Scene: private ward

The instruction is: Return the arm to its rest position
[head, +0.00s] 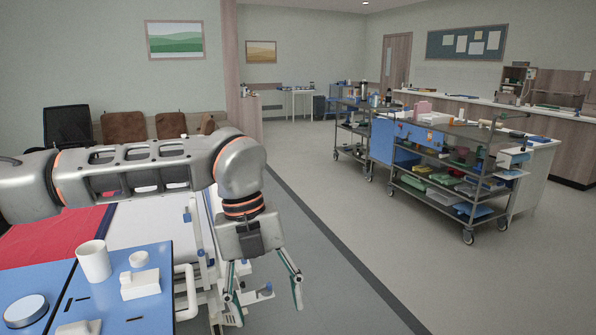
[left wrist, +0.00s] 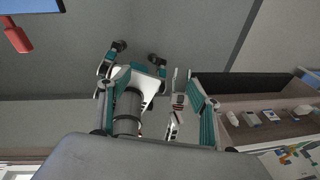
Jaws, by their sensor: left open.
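My left arm reaches across the head view from the left edge and bends down at its wrist. My left gripper (head: 267,298) hangs with its fingers spread and pointing down, beside the bed's rail side. Nothing is between its fingers in the head view. In the left wrist view, its teal and grey fingers (left wrist: 155,85) frame a grey floor and some white, grey and teal parts that I cannot identify. My right gripper is not seen in the head view.
Open floor (head: 345,225) separates the bed from loaded trolleys (head: 445,185).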

